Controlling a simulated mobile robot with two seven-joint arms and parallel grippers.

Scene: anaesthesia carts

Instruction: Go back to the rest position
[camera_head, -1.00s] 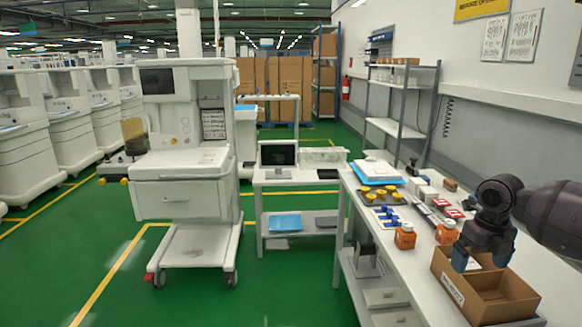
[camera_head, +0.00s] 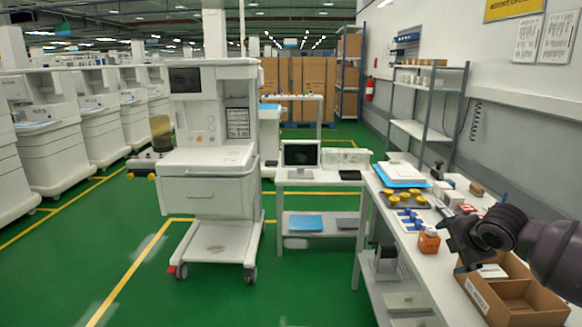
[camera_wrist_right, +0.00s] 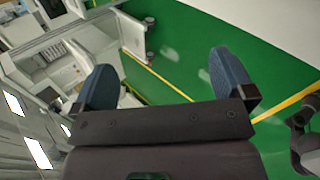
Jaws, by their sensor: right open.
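My right gripper (camera_head: 453,243) comes in from the right in the head view, above the near end of the white workbench (camera_head: 408,262). It covers part of the cardboard box (camera_head: 497,298) behind or below it. In the right wrist view my right gripper (camera_wrist_right: 165,76) has its two blue fingers wide apart with nothing between them. That view is tilted and shows green floor and white carts beyond the fingers.
The bench holds an orange bottle (camera_head: 429,241), blue parts (camera_head: 411,219), a tray with yellow parts (camera_head: 405,198) and blue folders (camera_head: 399,175). A white anaesthesia cart (camera_head: 208,180) stands left of centre.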

